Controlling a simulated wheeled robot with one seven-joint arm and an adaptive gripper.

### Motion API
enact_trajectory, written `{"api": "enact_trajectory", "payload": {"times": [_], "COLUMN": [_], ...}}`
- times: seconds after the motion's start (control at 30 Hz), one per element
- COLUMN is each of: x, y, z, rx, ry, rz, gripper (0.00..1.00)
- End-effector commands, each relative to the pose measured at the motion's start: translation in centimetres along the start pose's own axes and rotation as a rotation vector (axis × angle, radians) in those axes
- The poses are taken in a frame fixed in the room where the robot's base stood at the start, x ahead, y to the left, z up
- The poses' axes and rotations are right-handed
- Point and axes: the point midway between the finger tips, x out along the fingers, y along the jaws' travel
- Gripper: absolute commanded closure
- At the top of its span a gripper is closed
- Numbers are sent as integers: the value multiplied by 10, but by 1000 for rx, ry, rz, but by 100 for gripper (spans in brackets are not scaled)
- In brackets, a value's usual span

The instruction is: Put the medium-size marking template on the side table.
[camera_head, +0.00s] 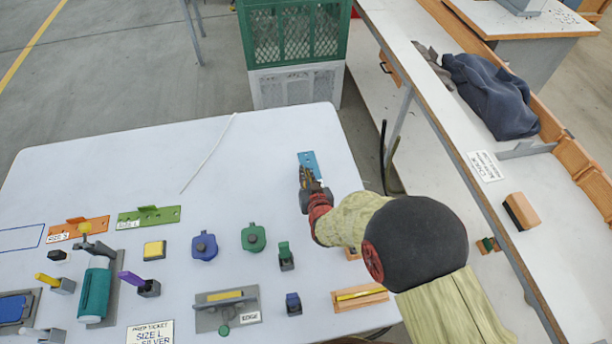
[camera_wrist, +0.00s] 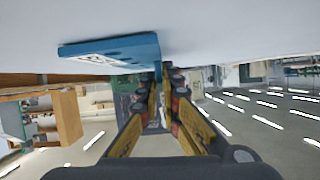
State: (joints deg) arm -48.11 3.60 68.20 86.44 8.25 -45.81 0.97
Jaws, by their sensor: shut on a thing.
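A blue marking template (camera_head: 309,160) is at the tip of my gripper (camera_head: 313,182), over the far right part of the white table (camera_head: 120,160). In the wrist view the blue template (camera_wrist: 125,48) shows as a flat plate with a white label, too skewed to read. My gripper (camera_wrist: 160,80) is shut on its upright part. The plate is close to the white surface; I cannot tell whether it touches. An orange template (camera_head: 92,226) marked SIZE S and a green template (camera_head: 165,214) marked SIZE L lie on the table's left side.
A blue outlined area (camera_head: 22,237) is at the table's left edge. A thin white rod (camera_head: 208,155) lies near the middle. Several small tools and a teal press (camera_head: 95,293) stand in front. A long bench (camera_head: 500,190) with a dark cloth (camera_head: 490,95) runs along the right. A green crate (camera_head: 295,35) stands behind.

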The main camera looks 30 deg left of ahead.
Motion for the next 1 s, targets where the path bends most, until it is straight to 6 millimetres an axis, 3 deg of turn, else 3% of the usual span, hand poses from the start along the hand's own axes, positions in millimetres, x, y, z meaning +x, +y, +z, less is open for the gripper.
{"api": "enact_trajectory", "payload": {"times": [0.37,0.4,0.67,1.0], "x": [2,2,1,1], "y": [0,0,0,0], "z": [3,2,2,0], "rx": [0,0,0,0], "ry": [3,2,2,2], "rz": [0,0,0,0], "gripper": [100,92,78,76]}}
